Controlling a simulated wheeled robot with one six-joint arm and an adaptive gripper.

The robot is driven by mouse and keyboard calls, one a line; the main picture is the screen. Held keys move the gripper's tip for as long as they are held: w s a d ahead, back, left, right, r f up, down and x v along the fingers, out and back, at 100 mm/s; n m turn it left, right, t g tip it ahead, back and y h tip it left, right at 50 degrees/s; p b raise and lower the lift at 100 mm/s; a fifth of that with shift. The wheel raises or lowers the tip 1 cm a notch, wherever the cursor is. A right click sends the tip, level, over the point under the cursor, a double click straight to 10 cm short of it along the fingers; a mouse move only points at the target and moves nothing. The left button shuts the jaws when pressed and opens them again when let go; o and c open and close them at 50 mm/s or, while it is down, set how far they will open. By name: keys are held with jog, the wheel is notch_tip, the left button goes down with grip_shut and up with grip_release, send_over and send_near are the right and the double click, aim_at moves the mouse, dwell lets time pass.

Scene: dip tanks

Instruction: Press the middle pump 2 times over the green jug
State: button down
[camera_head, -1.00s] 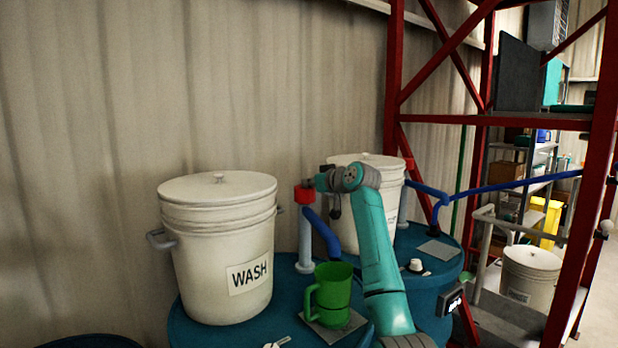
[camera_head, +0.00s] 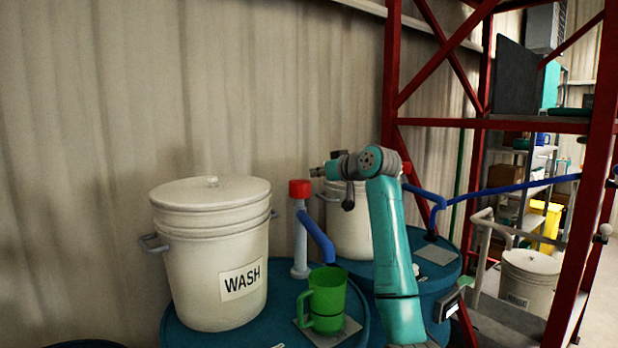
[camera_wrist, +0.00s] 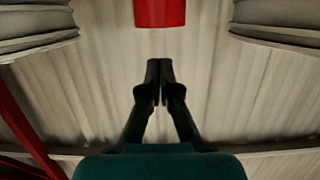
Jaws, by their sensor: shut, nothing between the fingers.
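The pump with a red head (camera_head: 300,188), a pale column and a blue spout (camera_head: 317,238) stands right of the WASH bucket. Its spout end is just above the green jug (camera_head: 325,302), which stands upright on a grey plate (camera_head: 348,329) with its handle to the left. My gripper (camera_head: 314,172) is shut and empty, a little above and right of the red head, apart from it. In the wrist view my closed fingertips (camera_wrist: 158,62) point toward the red head (camera_wrist: 160,12) with a gap between. The jug's inside cannot be made out.
A white WASH bucket (camera_head: 215,262) stands on the blue drum left of the pump. Another white bucket (camera_head: 346,228) is behind my arm, with a second blue-spouted pump (camera_head: 428,198) beside it. A red rack frame (camera_head: 455,123) rises at the right.

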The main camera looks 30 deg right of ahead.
jog(key=shift+v, duration=1.6)
